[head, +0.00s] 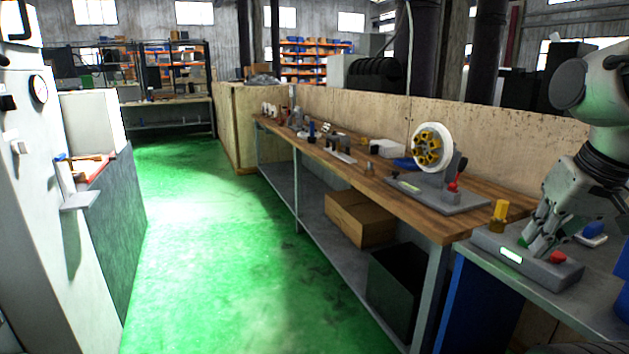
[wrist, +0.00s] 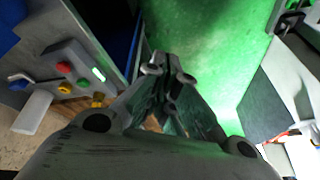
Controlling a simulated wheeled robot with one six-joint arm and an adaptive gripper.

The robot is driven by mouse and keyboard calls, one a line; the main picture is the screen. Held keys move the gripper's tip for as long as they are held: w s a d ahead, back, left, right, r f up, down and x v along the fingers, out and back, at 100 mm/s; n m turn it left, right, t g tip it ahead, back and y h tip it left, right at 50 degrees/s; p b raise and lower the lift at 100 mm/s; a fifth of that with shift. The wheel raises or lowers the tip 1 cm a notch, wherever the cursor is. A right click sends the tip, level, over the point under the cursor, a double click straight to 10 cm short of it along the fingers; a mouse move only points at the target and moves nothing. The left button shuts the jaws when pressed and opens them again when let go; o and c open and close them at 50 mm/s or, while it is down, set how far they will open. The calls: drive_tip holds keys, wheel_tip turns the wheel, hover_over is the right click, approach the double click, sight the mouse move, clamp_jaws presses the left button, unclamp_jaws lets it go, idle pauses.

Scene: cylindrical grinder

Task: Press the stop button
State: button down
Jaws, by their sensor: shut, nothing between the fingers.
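A grey control box (head: 480,241) sits on the end of the metal bench at the right of the head view. It carries a red button (head: 557,257), a green button (head: 522,241) and a small lit display (head: 511,255). My gripper (head: 537,249) is shut and empty, pointing down; in the head view it overlaps the box between the green and red buttons. In the wrist view the red button (wrist: 64,67), green button (wrist: 82,82) and a yellow button (wrist: 65,88) lie left of my gripper (wrist: 172,66). I cannot tell its height above the box.
A yellow part (head: 499,215) stands behind the box. A blue-and-white item (head: 594,230) lies to its right. A wooden bench (head: 425,212) with a white-and-yellow wheel fixture (head: 432,147) stands beyond. The green floor (head: 220,260) left of the bench is clear.

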drive_tip(key=shift+s+d+r+n+h, duration=0.1)
drive_tip(key=shift+s+d+n+h, duration=0.15)
drive_tip(key=shift+s+n, duration=0.55)
